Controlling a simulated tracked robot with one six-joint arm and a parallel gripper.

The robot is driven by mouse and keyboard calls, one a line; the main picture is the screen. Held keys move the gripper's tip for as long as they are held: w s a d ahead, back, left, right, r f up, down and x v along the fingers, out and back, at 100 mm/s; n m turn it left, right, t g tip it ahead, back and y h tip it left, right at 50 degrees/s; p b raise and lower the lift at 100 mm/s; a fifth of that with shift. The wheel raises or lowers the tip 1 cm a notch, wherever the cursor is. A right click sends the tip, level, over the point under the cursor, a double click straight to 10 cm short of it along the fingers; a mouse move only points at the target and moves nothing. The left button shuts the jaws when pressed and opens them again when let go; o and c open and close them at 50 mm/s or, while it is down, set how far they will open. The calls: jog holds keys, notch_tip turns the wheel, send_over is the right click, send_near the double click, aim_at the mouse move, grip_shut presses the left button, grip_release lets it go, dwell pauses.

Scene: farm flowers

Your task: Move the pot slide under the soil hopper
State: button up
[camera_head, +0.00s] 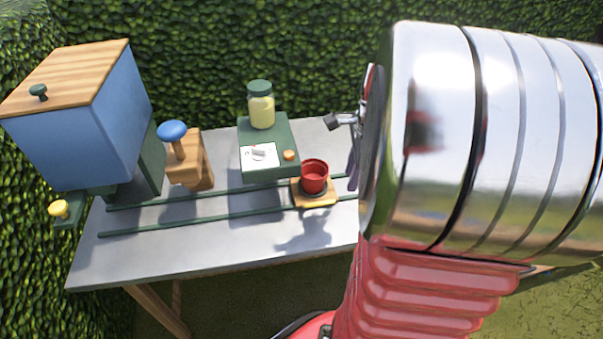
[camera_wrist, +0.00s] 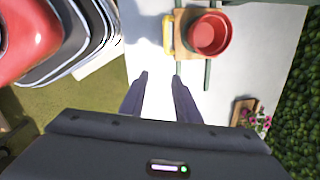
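The pot slide (camera_head: 327,201) is a small wooden plate on two green rails, bearing a red pot (camera_head: 313,177). It sits toward the right of the table in the head view. The wrist view shows the slide (camera_wrist: 183,30) with a yellow handle (camera_wrist: 168,34) and the red pot (camera_wrist: 209,36). The soil hopper (camera_head: 78,115), a blue box with a wooden lid, stands at the table's left end, well apart from the slide. My gripper (camera_wrist: 160,76) is open and empty, its fingertips short of the handle. My arm hides most of it in the head view.
Between slide and hopper stand a wooden block with a blue knob (camera_head: 172,131) and a green box (camera_head: 266,135) with a jar (camera_head: 261,104), both behind the rails. The rails (camera_head: 215,223) look clear between. A flower planter (camera_wrist: 248,114) shows in the wrist view. Hedges border the back and left.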

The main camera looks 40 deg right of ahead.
aim_at(320, 203)
jog(key=n+t+y, duration=0.1)
jog(key=w+r+n+t+y, duration=0.1)
jog(key=y, duration=0.1)
jog(key=shift+n, duration=0.4)
dwell(0.4)
jog(key=x, duration=1.3)
jog(key=shift+a+f, duration=0.2)
jog(key=shift+f, duration=0.1)
jog(key=shift+c, duration=0.2)
grip_shut()
